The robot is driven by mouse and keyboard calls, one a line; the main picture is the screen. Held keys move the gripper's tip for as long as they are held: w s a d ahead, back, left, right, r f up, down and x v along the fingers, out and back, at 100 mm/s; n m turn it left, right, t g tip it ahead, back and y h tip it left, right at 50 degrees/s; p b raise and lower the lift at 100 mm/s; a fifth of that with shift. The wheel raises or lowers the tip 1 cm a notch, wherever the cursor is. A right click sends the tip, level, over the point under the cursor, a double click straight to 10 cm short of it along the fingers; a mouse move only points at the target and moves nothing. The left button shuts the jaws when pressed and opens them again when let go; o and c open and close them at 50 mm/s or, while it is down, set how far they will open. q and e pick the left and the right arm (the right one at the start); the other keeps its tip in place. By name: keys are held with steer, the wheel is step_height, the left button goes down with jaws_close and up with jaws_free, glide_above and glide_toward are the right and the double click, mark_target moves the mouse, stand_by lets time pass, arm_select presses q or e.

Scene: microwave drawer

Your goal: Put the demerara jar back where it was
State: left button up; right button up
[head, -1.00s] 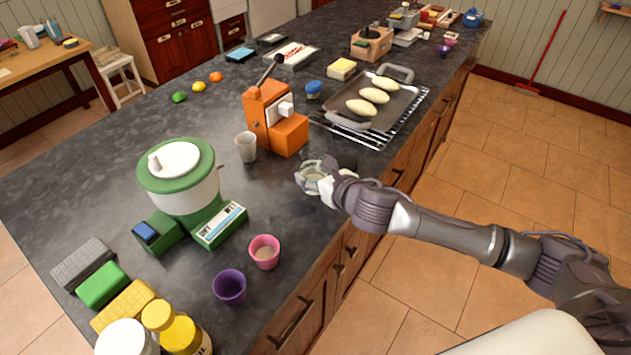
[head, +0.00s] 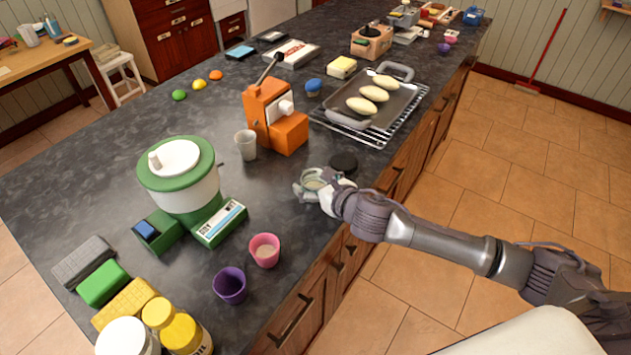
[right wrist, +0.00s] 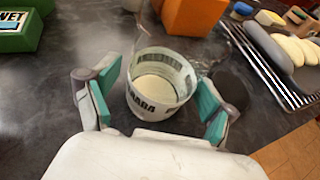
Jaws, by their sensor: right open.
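The demerara jar (right wrist: 160,95) stands on the dark counter in the right wrist view, lidless, with a white label partly reading "RARA" and pale contents inside. My right gripper (right wrist: 155,102) is open, with its teal-padded fingers on either side of the jar and gaps visible between pads and glass. In the head view the jar (head: 315,184) is partly hidden by my right gripper (head: 311,187), near the counter's front edge. A flat black disc (head: 343,162), perhaps a lid, lies just behind the gripper. My left gripper is not in view.
An orange machine (head: 283,132) and a clear cup (head: 246,146) stand behind the jar. A tray of rolls (head: 398,107) on a wire rack is farther back.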

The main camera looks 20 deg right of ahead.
steer(key=shift+s+d+r, duration=0.1)
steer(key=shift+r, duration=0.05)
steer(key=b+v, duration=0.1)
steer(key=v, duration=1)
steer(key=shift+s+r, duration=0.15)
steer(key=shift+s, duration=0.2)
